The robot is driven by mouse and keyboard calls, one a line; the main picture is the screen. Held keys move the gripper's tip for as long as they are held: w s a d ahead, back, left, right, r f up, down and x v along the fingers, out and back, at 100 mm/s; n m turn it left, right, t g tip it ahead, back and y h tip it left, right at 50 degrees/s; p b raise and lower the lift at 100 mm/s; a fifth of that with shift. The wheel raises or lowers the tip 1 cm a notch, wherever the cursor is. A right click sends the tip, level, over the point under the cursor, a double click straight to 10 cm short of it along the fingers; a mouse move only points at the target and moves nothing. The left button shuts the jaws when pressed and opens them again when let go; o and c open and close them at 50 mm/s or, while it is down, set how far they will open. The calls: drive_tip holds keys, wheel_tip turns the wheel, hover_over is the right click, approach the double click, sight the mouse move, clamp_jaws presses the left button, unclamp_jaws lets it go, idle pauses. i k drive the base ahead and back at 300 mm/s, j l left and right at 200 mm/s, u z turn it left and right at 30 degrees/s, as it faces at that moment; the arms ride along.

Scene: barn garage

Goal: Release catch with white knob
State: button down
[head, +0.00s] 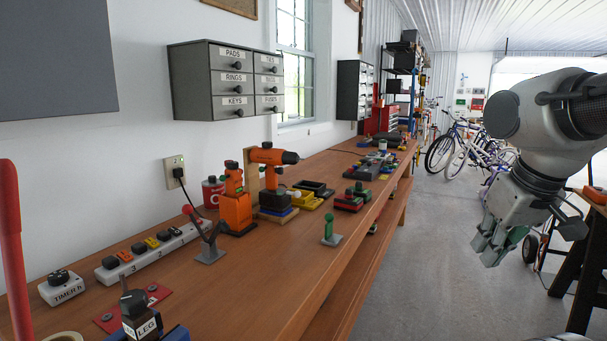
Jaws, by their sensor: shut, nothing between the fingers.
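My gripper (492,245) hangs at the right over the concrete floor, clear of the workbench (270,285). It is shut and holds nothing. A small pale knob (297,194) shows beside yellow parts at the middle of the bench. It is too small to tell whether it belongs to a catch. Nearer, a grey lever with a red knob (188,210) stands on a metal plate. A green-knobbed upright piece (328,224) stands near the bench's front edge. I cannot make out a clear white knob on a catch.
An orange drill (270,156) and an orange tool (236,208) stand mid-bench. A power strip (150,253), a timer box (61,287) and a labelled block (140,320) are nearer. Grey drawers (222,80) hang above. Bicycles (455,145) stand beyond the open floor.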

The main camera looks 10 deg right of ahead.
sight(297, 195)
drive_tip(key=i+l, duration=0.45)
drive_tip(key=i+l+u, duration=0.15)
drive_tip(key=i+l, duration=0.8)
drive_tip(key=l, duration=0.25)
drive_tip(key=u, duration=0.05)
